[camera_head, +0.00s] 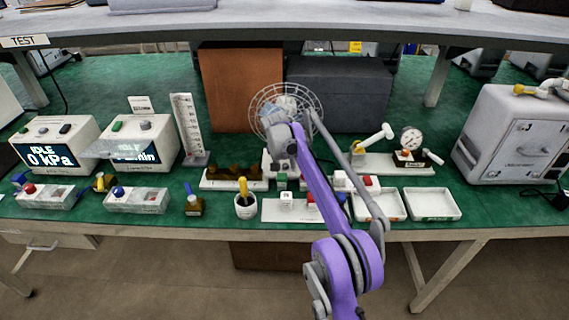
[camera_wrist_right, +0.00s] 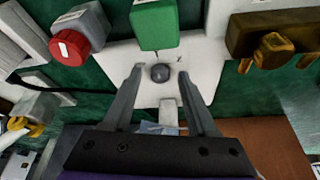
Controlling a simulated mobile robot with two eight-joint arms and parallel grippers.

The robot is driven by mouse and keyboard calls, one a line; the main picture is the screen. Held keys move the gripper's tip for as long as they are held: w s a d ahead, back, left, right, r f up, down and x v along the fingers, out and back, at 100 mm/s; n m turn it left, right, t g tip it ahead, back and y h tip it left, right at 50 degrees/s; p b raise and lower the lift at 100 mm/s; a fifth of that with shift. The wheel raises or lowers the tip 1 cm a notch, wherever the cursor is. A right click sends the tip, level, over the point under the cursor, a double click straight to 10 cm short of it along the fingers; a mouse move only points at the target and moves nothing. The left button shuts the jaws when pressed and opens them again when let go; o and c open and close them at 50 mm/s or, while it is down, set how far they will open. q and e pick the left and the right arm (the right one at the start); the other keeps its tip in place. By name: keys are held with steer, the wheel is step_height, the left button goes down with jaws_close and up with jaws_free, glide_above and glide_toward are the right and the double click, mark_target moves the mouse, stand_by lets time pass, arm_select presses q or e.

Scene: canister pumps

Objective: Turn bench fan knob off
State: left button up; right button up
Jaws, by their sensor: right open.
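The bench fan (camera_head: 262,92) has a round wire cage and stands near the middle of the bench, partly hidden behind my right arm. Its pale base (camera_wrist_right: 150,95) shows in the right wrist view, with a small dark round knob (camera_wrist_right: 160,72) on it. My right gripper (camera_wrist_right: 161,73) is open, with one finger on each side of the knob in that view. I cannot tell whether the fingers touch it. In the head view my right gripper (camera_head: 280,125) is in front of the fan cage, and its fingertips are hard to make out. My left gripper is not in view.
A green block (camera_wrist_right: 154,24) is beside the knob, and a red-capped grey part (camera_wrist_right: 70,46) is to its left. White trays (camera_head: 432,204) lie to the right of my arm. A gauge stand (camera_head: 411,140) is behind them. Two display boxes (camera_head: 55,148) stand at left.

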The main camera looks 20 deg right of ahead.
jaws_close()
steer(key=shift+n, duration=0.3)
steer(key=shift+d+r+n+y+p, duration=0.15)
steer(key=shift+n+y+p, duration=0.45)
steer(key=shift+n, duration=0.6)
steer(key=shift+d+n+t+y+p, duration=0.1)
steer(key=shift+n+t+y+p, duration=0.35)
steer(key=shift+n, duration=0.95)
jaws_free()
steer(key=shift+g, duration=0.25)
steer(key=shift+s, duration=0.1)
steer(key=p+v, duration=0.1)
steer(key=v, duration=0.9)
steer(key=shift+s+r, duration=0.2)
